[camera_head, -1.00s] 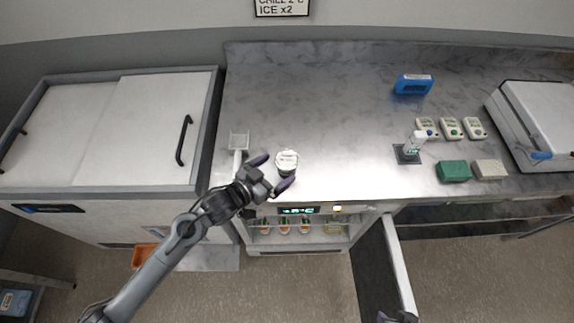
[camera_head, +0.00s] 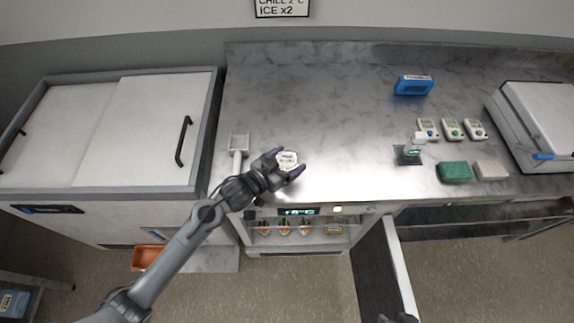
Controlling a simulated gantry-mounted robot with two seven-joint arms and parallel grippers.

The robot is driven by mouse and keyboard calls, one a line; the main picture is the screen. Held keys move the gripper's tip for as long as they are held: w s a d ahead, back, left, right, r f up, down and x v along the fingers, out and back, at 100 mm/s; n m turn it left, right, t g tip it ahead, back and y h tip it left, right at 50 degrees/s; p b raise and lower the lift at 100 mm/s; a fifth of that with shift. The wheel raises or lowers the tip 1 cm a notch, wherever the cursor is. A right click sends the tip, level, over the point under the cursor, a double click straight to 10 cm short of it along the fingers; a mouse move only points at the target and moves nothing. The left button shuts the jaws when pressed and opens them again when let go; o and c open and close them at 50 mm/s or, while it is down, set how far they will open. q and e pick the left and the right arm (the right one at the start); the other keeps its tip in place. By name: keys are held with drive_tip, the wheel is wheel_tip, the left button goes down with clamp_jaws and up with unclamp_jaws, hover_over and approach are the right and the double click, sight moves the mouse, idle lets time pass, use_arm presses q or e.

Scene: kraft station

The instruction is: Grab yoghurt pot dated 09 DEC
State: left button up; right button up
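A small white round pot (camera_head: 287,160) with dark print on its lid stands on the steel counter, left of centre. The print is too small to read as a date. My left gripper (camera_head: 289,160) is at the pot with its dark fingers spread, one on either side. The fingers look open, though contact with the pot is hard to judge. Below, several white and orange pots (camera_head: 284,230) sit on the shelf of the open fridge (camera_head: 327,245); their dates cannot be read. Only a bit of my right gripper (camera_head: 397,318) shows at the bottom edge.
The open fridge door (camera_head: 385,270) juts forward. A probe stand (camera_head: 408,154), small meters and a green block (camera_head: 455,171) are at right. The counter's middle is clear.

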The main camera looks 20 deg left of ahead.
use_arm(q)
drive_tip(key=c, duration=0.7)
